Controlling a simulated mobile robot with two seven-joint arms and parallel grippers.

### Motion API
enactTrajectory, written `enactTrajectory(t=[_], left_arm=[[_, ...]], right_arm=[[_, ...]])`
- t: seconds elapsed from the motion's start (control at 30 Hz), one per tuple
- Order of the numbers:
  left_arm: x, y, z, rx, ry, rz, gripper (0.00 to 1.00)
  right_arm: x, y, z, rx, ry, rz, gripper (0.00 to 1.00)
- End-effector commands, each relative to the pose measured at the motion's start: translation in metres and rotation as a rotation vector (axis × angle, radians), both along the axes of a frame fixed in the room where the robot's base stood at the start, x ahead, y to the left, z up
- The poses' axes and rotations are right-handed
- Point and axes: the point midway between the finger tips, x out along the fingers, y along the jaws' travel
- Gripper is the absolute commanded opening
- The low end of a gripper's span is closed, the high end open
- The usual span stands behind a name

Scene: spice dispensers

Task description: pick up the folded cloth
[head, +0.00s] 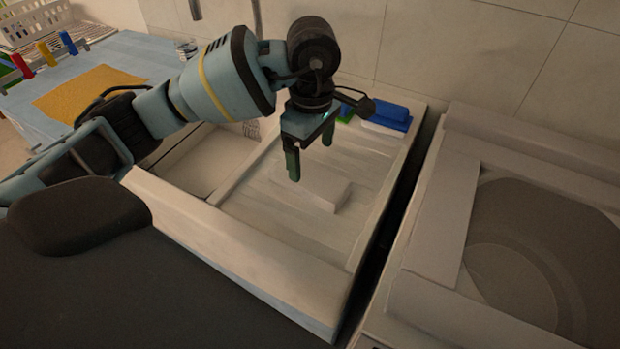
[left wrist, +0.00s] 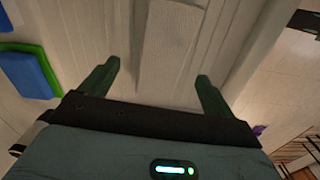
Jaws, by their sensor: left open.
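The folded cloth, a pale, flat rectangular bundle (head: 328,191), lies on the ribbed light drainboard (head: 375,170). It also shows in the left wrist view (left wrist: 172,45), ahead of my fingers and roughly between their lines. My left gripper (head: 310,158) is open and empty, pointing down above the drainboard near the cloth's far left end. Its two dark green fingers also show in the left wrist view (left wrist: 158,75), apart from the cloth. The gripper hides part of the board behind it. My right gripper is not in view.
A blue sponge-like block (head: 388,116) with a green piece sits at the drainboard's back corner. A sink basin (head: 205,160) lies to the left. A dark gap separates the right-hand counter (head: 440,225). A yellow cloth (head: 85,92) lies on a blue table (head: 140,50) at far left.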

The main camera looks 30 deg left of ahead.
Motion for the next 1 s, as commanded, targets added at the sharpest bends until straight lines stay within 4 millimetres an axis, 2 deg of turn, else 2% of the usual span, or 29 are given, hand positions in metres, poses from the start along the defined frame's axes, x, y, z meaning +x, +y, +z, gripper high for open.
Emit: enactTrajectory(t=[0.17,0.5,0.77,1.0], left_arm=[[-0.002,0.001,-0.008,0.0,0.002,0.0,0.89],[-0.006,0.002,-0.049,-0.001,0.001,0.0,0.89],[-0.006,0.002,-0.052,-0.001,-0.001,-0.001,0.89],[-0.006,0.002,-0.051,-0.001,-0.001,-0.001,0.6]], right_arm=[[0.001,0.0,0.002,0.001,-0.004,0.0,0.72],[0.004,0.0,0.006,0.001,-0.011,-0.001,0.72],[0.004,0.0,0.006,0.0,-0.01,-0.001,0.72],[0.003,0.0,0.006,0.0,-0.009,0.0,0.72]])
